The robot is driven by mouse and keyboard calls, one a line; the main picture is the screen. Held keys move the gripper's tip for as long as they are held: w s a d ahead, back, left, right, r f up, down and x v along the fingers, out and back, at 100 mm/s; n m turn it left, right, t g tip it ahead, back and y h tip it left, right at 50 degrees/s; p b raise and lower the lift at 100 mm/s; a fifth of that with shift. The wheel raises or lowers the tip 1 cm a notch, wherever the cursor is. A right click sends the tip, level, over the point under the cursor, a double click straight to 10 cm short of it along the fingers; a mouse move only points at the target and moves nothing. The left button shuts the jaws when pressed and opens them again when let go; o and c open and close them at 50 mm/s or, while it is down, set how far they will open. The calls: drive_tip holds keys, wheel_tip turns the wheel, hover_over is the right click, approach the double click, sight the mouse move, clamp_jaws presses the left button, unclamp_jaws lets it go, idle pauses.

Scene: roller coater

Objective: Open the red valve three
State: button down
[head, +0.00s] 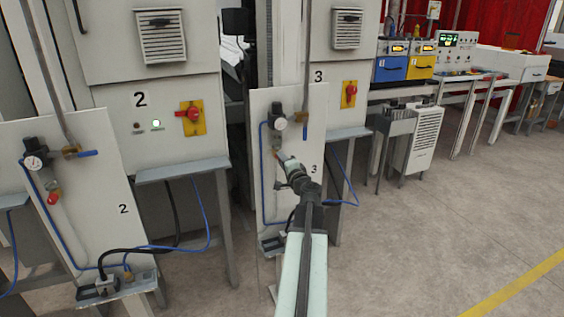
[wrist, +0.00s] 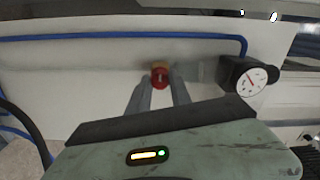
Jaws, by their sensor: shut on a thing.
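The red valve three shows in the wrist view as a small round red knob (wrist: 160,77) with a brass-coloured part behind it, on a pale panel. My gripper (wrist: 160,84) has its two grey fingers closed in on this knob, one on each side. In the head view my gripper (head: 279,156) reaches the panel marked 3 (head: 314,200). There the arm's end hides the red knob. A pressure gauge (head: 278,122) sits above the gripper; it also shows in the wrist view (wrist: 250,82), to the right of the knob.
A blue-handled lever (head: 302,118) is right of the gauge. A blue hose (wrist: 120,36) runs along the panel. Panel 2 (head: 110,190) stands at left with its own red knob (head: 53,198). A red-yellow switch (head: 349,93) is on cabinet 3. Open floor (head: 430,240) lies to the right.

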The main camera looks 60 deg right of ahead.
drive_tip(key=shift+w, duration=0.1)
drive_tip(key=c, duration=1.2)
unclamp_jaws()
drive_tip(key=shift+o, duration=0.2)
drive_tip(key=v, duration=0.7)
drive_tip(key=shift+s+a, duration=0.25)
drive_tip(key=shift+a, duration=0.05)
